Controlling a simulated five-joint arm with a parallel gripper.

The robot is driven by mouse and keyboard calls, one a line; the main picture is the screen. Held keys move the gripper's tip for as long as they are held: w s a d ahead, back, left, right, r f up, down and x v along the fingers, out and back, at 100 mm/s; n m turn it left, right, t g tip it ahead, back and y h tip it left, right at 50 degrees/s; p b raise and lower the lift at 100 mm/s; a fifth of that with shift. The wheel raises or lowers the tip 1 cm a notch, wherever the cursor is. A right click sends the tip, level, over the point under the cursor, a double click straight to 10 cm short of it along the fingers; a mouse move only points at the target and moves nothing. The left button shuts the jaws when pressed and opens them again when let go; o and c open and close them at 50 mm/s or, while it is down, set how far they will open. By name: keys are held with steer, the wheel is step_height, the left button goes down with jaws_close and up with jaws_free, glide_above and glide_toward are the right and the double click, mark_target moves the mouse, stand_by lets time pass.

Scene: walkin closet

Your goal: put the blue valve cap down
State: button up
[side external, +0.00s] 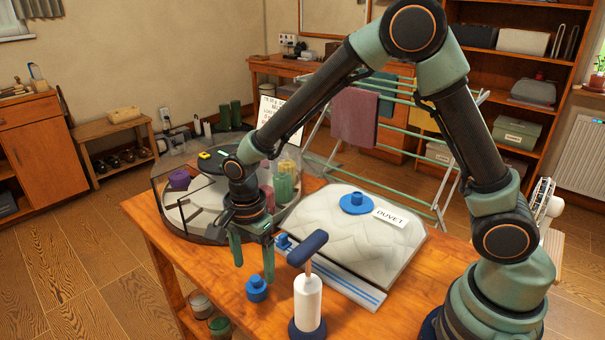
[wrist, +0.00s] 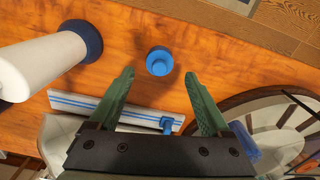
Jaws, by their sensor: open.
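The blue valve cap (side external: 257,289) sits upright on the wooden table (side external: 190,272), near its front edge. It also shows in the wrist view (wrist: 159,62), beyond and between my fingertips, with bare wood around it. My gripper (side external: 253,258) is open and empty, pointing down just above and behind the cap. In the wrist view both green fingers of my gripper (wrist: 159,75) are spread wide, with nothing between them. The cap appears apart from both fingers.
A white pump (side external: 308,300) with a blue handle stands right of the cap. Behind lies a pale bag (side external: 340,240) labelled DUVET, with a blue valve (side external: 356,203) and a blue-striped edge strip. A round divided carousel (side external: 190,228) stands at the back left.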

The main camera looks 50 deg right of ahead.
mark_target(255, 278)
steer(key=s+d+r+n+t, duration=0.15)
steer(key=d+r+n, duration=0.25)
steer(key=r, duration=0.4)
steer(key=s+d+r+n+t, duration=0.1)
steer(key=s+d+r+n, duration=0.15)
steer(key=r, duration=0.45)
steer(key=s+d+r+n+t, duration=0.3)
steer(key=s+d+n, duration=0.3)
steer(key=n, duration=0.3)
steer(key=shift+d+r+n, duration=0.35)
steer(key=shift+d, duration=0.15)
